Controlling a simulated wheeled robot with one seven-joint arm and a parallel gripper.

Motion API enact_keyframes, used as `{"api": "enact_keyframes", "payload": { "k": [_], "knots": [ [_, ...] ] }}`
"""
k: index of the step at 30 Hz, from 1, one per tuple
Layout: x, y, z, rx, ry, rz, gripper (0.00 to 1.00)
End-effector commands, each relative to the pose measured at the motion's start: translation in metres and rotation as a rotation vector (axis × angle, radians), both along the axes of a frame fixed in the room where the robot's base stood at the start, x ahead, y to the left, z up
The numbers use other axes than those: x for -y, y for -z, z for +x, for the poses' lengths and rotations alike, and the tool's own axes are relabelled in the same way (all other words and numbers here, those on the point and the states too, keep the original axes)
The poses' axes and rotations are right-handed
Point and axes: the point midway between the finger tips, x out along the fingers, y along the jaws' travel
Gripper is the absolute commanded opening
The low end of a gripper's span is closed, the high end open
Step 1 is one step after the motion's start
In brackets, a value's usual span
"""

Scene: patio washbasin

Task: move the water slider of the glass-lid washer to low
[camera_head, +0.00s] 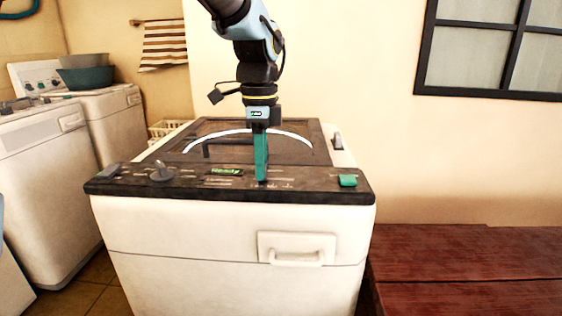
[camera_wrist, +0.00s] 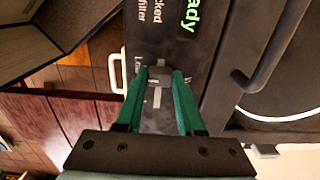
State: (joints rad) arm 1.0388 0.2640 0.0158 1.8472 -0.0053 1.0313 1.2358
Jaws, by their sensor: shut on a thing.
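The glass-lid washer (camera_head: 225,235) is a white box with a dark control panel along its top front edge and a dark-framed glass lid (camera_head: 220,140) behind, which is closed. My gripper (camera_head: 261,180) points straight down at the panel, right of the green "Ready" display (camera_head: 226,171). In the wrist view its two green fingers (camera_wrist: 160,75) are shut on the small grey water slider (camera_wrist: 157,90). A partly covered label starting with "L" shows beside the fingers. The slider's exact setting cannot be told.
A dark knob (camera_head: 161,173) sits left on the panel and a green button (camera_head: 348,181) at its right end. Other white washers (camera_head: 50,170) stand to the left, one with bowls (camera_head: 86,76) on top. A red-brown wooden bench (camera_head: 470,255) is at the right.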

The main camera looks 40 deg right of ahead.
Motion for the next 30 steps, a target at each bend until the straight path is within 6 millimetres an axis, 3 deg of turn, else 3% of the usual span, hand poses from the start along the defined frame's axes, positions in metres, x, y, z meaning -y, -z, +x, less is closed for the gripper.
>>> {"api": "enact_keyframes", "payload": {
  "k": [11,12,18,20,30],
  "knots": [
    [-0.0082,-0.0001,0.0067,0.001,-0.001,0.002,0.00],
    [-0.0084,-0.0001,0.0068,0.002,-0.001,0.002,0.39],
    [-0.0075,-0.0001,0.0063,0.001,-0.001,0.001,0.62],
    [-0.0074,-0.0001,0.0062,0.001,-0.001,0.000,0.68],
    [-0.0065,-0.0056,0.0060,0.002,0.000,-0.001,0.68]
  ]
}}
